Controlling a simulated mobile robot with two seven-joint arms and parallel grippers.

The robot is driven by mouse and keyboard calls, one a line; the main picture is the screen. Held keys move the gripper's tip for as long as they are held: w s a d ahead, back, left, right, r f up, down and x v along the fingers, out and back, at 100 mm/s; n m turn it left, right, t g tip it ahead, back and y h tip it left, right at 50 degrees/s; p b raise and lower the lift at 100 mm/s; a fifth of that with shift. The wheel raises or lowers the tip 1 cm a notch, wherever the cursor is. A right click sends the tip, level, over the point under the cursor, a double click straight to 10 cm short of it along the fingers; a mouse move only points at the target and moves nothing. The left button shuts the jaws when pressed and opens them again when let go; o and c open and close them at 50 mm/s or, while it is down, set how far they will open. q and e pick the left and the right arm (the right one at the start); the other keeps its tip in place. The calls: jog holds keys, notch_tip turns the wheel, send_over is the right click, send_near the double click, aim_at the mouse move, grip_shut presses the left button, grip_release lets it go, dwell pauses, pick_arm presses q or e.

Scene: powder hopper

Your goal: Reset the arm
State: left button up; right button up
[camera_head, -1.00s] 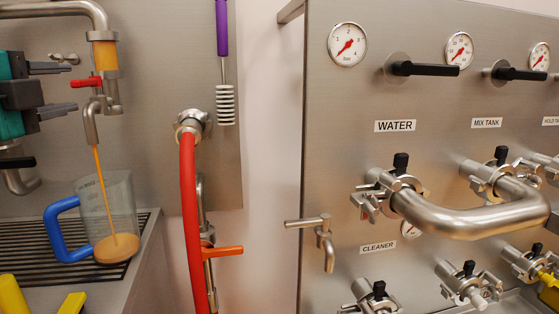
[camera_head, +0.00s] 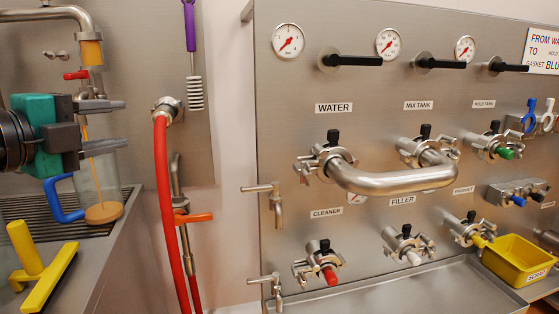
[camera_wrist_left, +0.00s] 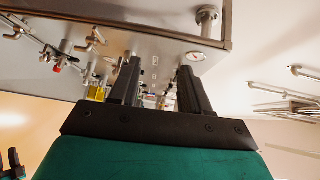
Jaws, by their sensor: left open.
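My left gripper (camera_head: 118,124) comes in from the left in the head view. Its two dark fingers are apart and nothing shows between them. It is in front of the clear jug (camera_head: 98,185) with the blue handle (camera_head: 62,198), which stands on the drain grate and holds some orange liquid. An orange stream runs from the tap above down into the jug. In the left wrist view the two fingers (camera_wrist_left: 157,85) are spread and empty, with the steel panel beyond them.
A yellow squeegee (camera_head: 45,265) lies on the left counter. A red hose (camera_head: 166,200) hangs beside it. The steel panel (camera_head: 300,115) carries gauges, valves and a bent pipe (camera_head: 390,180). A yellow scrap bin (camera_head: 517,260) stands at the right.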

pick_arm(q)
jog(key=s+d+f+g+h+p, duration=0.2)
jog(key=d+f+h+p, duration=0.1)
jog(key=d+f+h, duration=0.7)
jog(key=s+a+f+n+t+y+p, duration=0.1)
jog(key=a+f+n+t+y, duration=0.15)
jog(key=f+n+y, duration=0.5)
jog(key=s+a+f+n+t+y+p, duration=0.1)
jog(key=f+n+t+y, duration=0.3)
jog(key=f+n, duration=0.55)
pick_arm(e)
notch_tip(320, 180, up, 7)
jog(key=p, duration=0.1)
jog(key=shift+w, duration=0.1)
jog(key=shift+c, duration=1)
pick_arm(q)
jog(key=s+d+f+n+g+y, duration=0.1)
jog(key=s+f+g, duration=0.3)
jog(key=f, duration=0.5)
jog(key=s+d+f+n+g+y, duration=0.1)
jog(key=s+d+f+n+g, duration=0.1)
jog(key=s+f+g, duration=0.3)
jog(key=s+f, duration=0.4)
jog(key=shift+f+y, duration=0.3)
jog(key=shift+y, duration=0.05)
pick_arm(e)
jog(key=shift+a, duration=0.15)
